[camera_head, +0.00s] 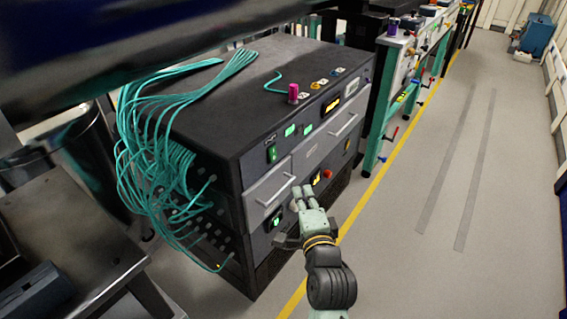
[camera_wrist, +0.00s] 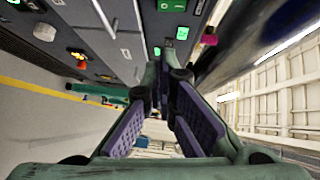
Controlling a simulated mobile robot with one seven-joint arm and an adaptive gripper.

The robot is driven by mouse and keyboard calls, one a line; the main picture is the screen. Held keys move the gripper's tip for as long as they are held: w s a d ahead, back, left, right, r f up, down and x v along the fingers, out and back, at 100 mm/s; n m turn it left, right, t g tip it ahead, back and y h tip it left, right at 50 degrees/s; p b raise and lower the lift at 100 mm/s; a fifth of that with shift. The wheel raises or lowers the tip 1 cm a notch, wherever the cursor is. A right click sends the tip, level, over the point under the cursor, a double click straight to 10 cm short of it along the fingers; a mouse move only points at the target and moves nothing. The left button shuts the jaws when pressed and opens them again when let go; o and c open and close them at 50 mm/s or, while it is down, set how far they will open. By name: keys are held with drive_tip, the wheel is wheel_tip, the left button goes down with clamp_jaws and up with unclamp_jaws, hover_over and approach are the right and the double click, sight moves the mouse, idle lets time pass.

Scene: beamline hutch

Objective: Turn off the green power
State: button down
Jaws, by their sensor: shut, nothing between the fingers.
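The dark equipment cabinet (camera_head: 225,125) stands at the centre left of the head view. Its front has a green-lit switch (camera_head: 272,154) at the upper left and another green-lit switch (camera_head: 276,220) lower down. Two smaller green displays (camera_head: 290,130) sit along the top row. My gripper (camera_head: 303,190) is in front of the cabinet's lower front, fingers toward the panel, to the right of the lower switch. In the wrist view my gripper (camera_wrist: 165,85) has its fingers together and empty. A green switch (camera_wrist: 172,5) shows at the top edge there; I cannot tell which one.
Drawer handles (camera_head: 276,191) stick out of the front. A red button (camera_head: 327,174) is right of my fingers. Teal cables (camera_head: 150,150) hang over the cabinet's left side. A metal table (camera_head: 60,225) stands at left. The floor (camera_head: 430,200) at right is clear.

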drive_tip(key=shift+w, duration=0.1)
drive_tip(key=b, duration=0.6)
approach(273, 154)
drive_tip(key=w+d+f, duration=0.2)
drive_tip(key=w+d, duration=0.2)
drive_tip(key=w, duration=0.1)
drive_tip(key=shift+w+a+f, duration=0.1)
drive_tip(key=shift+w+a, duration=0.35)
drive_tip(key=shift+a, duration=0.25)
drive_tip(key=shift+w+a+f, duration=0.15)
drive_tip(key=shift+w+a, duration=0.25)
drive_tip(key=shift+a, duration=0.25)
